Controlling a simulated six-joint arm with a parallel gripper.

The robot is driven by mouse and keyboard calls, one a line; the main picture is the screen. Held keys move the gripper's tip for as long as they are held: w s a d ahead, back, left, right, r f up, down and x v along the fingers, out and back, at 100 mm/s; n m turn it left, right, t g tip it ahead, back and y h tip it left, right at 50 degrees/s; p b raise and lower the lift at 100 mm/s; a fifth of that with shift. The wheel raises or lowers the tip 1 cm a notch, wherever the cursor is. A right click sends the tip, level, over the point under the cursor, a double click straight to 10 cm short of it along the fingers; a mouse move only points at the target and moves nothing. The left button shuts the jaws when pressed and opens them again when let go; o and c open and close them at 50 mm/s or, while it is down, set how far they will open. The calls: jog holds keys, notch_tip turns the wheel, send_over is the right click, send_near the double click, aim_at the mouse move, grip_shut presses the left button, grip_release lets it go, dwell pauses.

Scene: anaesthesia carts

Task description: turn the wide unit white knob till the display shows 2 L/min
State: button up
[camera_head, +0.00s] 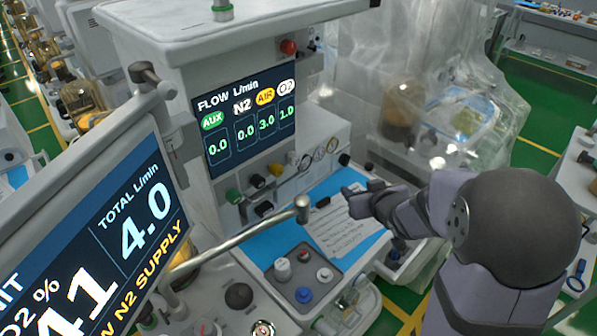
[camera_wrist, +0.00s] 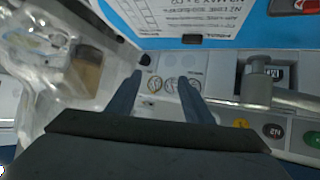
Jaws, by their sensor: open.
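The wide unit's flow display (camera_head: 245,120) reads AUX 0.0, N2 0.0, AIR 3.0 and O2 1.0, with the O2 label in white. Below it, in the head view, are a green knob (camera_head: 233,196), a black knob (camera_head: 258,181) and a yellow knob (camera_head: 275,170). I cannot make out a white knob clearly in that row. The wrist view shows the yellow (camera_wrist: 241,124), black (camera_wrist: 272,131) and green (camera_wrist: 312,138) knobs at the right; my right finger may hide the spot beside the yellow one. My gripper (camera_head: 350,203) is open and empty above the blue worktop, its fingers (camera_wrist: 161,82) framing the gauges.
Round gauges (camera_head: 319,152) sit right of the knobs. A printed sheet (camera_head: 345,225) lies on the blue worktop (camera_head: 262,248). A metal bar (camera_head: 240,238) crosses in front to the large TOTAL L/min monitor (camera_head: 110,225). A panel with white and blue knobs (camera_head: 303,272) stands in front.

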jog(key=w+a+n+t+y+b, duration=0.2)
jog(key=w+a+y, duration=0.1)
jog(key=a+y, duration=0.1)
jog(key=n+y+b, duration=0.2)
jog(key=n+y, duration=0.1)
jog(key=y, duration=0.4)
send_near(297, 162)
jog(key=x, duration=0.2)
jog(key=shift+p+x, duration=1)
jog(key=shift+x, duration=2.8)
jog(key=c, duration=1.1)
jog(key=shift+f+n+b, duration=0.15)
jog(key=shift+n+b, duration=0.15)
jog(key=shift+b, duration=0.4)
jog(key=shift+n, duration=0.4)
